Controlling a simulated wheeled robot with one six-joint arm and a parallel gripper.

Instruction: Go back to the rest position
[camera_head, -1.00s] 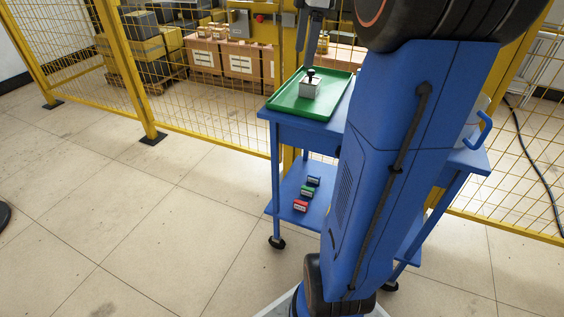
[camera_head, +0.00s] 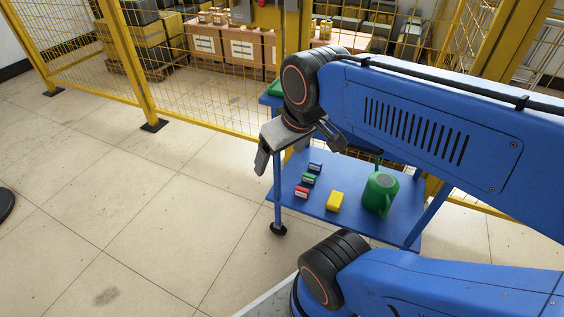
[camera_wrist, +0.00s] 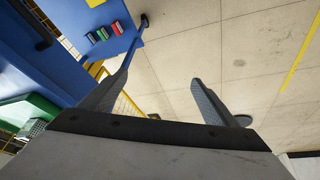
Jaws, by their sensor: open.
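My gripper (camera_head: 297,148) hangs in front of the blue cart's left side in the head view, pointing down, with its jaws apart and nothing between them. In the wrist view its two fingers (camera_wrist: 157,98) stand wide apart with only floor and fence between them. The green tray (camera_head: 275,88) is mostly hidden behind my arm in the head view. In the wrist view the tray (camera_wrist: 30,110) shows at the left edge, with a grey metal block (camera_wrist: 32,128) by it.
The cart's lower shelf (camera_head: 345,218) holds several small coloured boxes (camera_head: 308,180), a yellow block (camera_head: 335,201) and a green watering can (camera_head: 380,192). A yellow mesh fence (camera_head: 200,95) runs behind the cart. Open floor (camera_head: 120,220) lies to the left.

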